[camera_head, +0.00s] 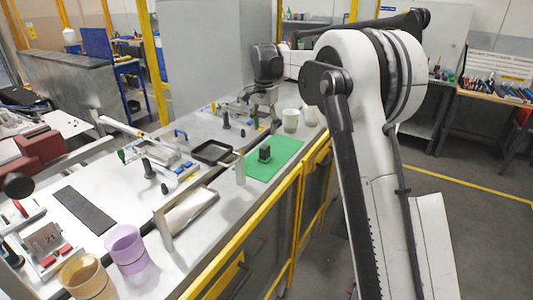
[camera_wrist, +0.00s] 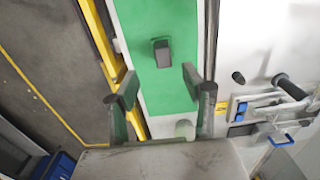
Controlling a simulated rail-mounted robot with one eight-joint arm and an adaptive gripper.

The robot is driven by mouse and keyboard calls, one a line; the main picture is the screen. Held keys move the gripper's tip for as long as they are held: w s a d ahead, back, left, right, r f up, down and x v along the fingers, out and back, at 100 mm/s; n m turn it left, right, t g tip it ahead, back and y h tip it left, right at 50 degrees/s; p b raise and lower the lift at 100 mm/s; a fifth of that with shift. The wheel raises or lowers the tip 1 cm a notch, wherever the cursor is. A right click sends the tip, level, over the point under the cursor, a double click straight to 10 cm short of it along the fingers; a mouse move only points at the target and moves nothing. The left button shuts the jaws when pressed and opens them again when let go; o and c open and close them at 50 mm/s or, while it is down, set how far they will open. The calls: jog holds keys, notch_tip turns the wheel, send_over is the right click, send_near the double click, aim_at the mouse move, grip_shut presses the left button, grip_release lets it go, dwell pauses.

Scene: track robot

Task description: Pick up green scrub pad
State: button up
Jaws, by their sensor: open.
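A flat green sheet (camera_head: 283,150) lies on the bench near its yellow front rail, and it also shows in the wrist view (camera_wrist: 135,30). A small dark block (camera_head: 264,154) stands on it, also seen in the wrist view (camera_wrist: 162,53). The sheet is the only large green surface; I cannot tell whether the scrub pad is the sheet or the dark block. My gripper (camera_wrist: 160,86) is open and empty, its two dark fingers apart above the sheet. In the wrist view the block appears just beyond the fingertips, between their lines. In the head view my gripper (camera_head: 263,98) is beyond the sheet.
Two pale cups (camera_head: 290,120) stand by the sheet's far end. A black tray (camera_head: 212,151) and a clamp fixture (camera_wrist: 262,105) are beside the sheet. A purple cup (camera_head: 126,249) and a tan cup (camera_head: 86,277) stand at the near end. A yellow rail (camera_head: 240,244) edges the bench.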

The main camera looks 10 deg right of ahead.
aim_at(265, 146)
notch_tip(265, 146, down, 5)
jog(key=f, duration=0.2)
jog(key=w+f+p, duration=0.1)
jog(key=f, duration=0.1)
jog(key=shift+d+f, duration=0.1)
jog(key=shift+d, duration=0.05)
jog(key=shift+s+f, duration=0.1)
jog(key=shift+f, duration=0.55)
jog(key=shift+c, duration=0.2)
grip_shut()
